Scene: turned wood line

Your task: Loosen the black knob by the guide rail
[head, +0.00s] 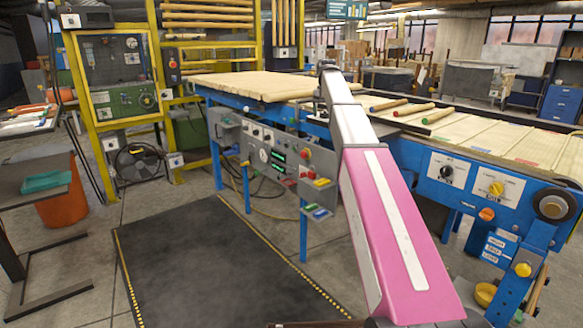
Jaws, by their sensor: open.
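A black knob (446,172) sits on a white plate on the blue side panel of the conveyor, right of my arm. A dark rail (440,124) runs along the conveyor top beside several coloured-tip dowels. I cannot tell whether this is the guide rail of the task, or whether another black knob is hidden behind my arm. My pink and grey arm rises from the bottom right of centre to the conveyor's far side. My gripper is hidden behind the end of the arm.
A yellow knob (496,188) and an orange button (486,214) are on the same panel. A grey control box (275,155) hangs left of my arm. A dark floor mat (215,265) is clear. A yellow frame (105,100) stands at the left.

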